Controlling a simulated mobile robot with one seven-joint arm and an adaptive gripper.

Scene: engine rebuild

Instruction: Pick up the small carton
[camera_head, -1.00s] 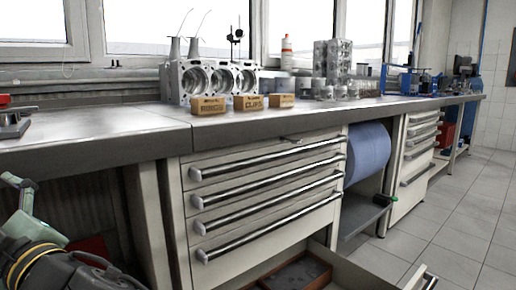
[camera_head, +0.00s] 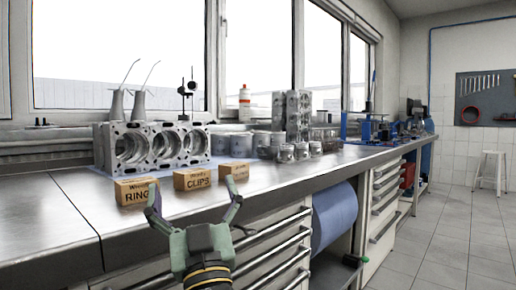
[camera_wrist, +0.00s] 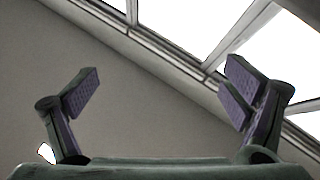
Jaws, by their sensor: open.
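Three small cardboard cartons stand in a row on the workbench in the head view. The left carton (camera_head: 135,191) reads "RING" and its right edge is close to my left finger in the picture. The middle carton (camera_head: 192,180) reads "CLIPS". The right carton (camera_head: 235,171) is partly hidden by my right finger. My gripper (camera_head: 193,202) is raised in front of the row, open and empty, fingers spread upward. In the wrist view my gripper (camera_wrist: 161,90) has nothing between its fingers; only wall and window show beyond, and no carton.
An engine block (camera_head: 152,147) stands right behind the cartons. Metal cylinders, pistons (camera_head: 285,152) and an upright block (camera_head: 292,114) stand farther right. The steel bench top (camera_head: 45,215) is clear at the left. Drawers with bar handles (camera_head: 270,240) lie below the front edge.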

